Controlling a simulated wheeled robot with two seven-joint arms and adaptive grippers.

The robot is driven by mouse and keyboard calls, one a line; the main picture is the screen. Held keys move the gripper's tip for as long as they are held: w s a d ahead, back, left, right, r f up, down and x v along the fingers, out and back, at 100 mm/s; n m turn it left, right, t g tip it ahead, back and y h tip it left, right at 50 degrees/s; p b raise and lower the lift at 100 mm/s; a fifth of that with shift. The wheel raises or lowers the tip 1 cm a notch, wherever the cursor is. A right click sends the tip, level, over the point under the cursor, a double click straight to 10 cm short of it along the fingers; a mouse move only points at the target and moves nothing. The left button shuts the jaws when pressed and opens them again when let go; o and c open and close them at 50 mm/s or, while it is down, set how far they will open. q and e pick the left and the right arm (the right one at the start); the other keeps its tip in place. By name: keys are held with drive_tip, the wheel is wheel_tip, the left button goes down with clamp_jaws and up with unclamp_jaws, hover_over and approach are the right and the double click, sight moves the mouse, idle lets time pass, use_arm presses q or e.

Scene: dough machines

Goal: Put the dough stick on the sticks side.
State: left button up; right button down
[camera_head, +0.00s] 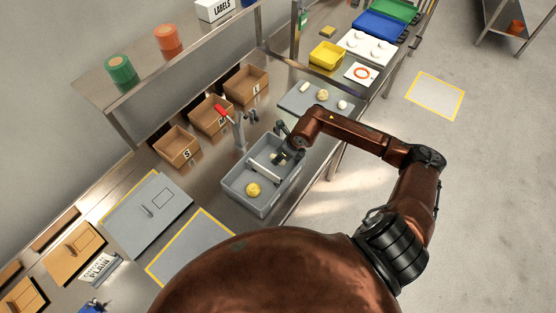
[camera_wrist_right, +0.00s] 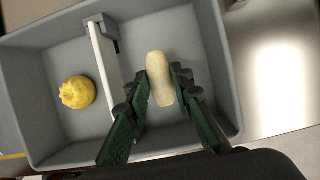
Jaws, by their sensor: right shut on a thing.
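The pale dough stick (camera_wrist_right: 160,78) stands out between the fingers of my right gripper (camera_wrist_right: 158,88), which is shut on it. The same gripper shows in the head view (camera_head: 283,148) at the far right part of a grey bin (camera_head: 282,194). A white divider (camera_wrist_right: 103,65) splits the bin. The stick is over or in the compartment to the right of the divider in the wrist view; I cannot tell whether it touches the floor. A yellow, lumpy dough ball (camera_wrist_right: 77,92) lies in the other compartment. My left gripper is not in view.
Behind the bin stand cardboard boxes marked S (camera_head: 176,148), M (camera_head: 210,115) and L (camera_head: 246,84), and a red-topped lever (camera_head: 238,125). A grey tray (camera_head: 300,100) with pale dough pieces lies beyond. A yellow-outlined grey mat (camera_head: 195,245) is clear.

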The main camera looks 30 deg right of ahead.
drive_tip(key=shift+w+d+f, duration=0.15)
drive_tip(key=shift+w+f, duration=0.45)
drive_tip(key=shift+f, duration=0.15)
wheel_tip(320, 180, down, 3)
drive_tip(key=shift+r+p, duration=0.1)
drive_tip(key=shift+p, duration=0.4)
drive_tip(key=shift+f, duration=0.3)
drive_tip(key=c, duration=1.7)
unclamp_jaws()
drive_tip(key=shift+r, duration=0.2)
drive_tip(key=b+v, duration=0.1)
drive_tip(key=v, duration=1.1)
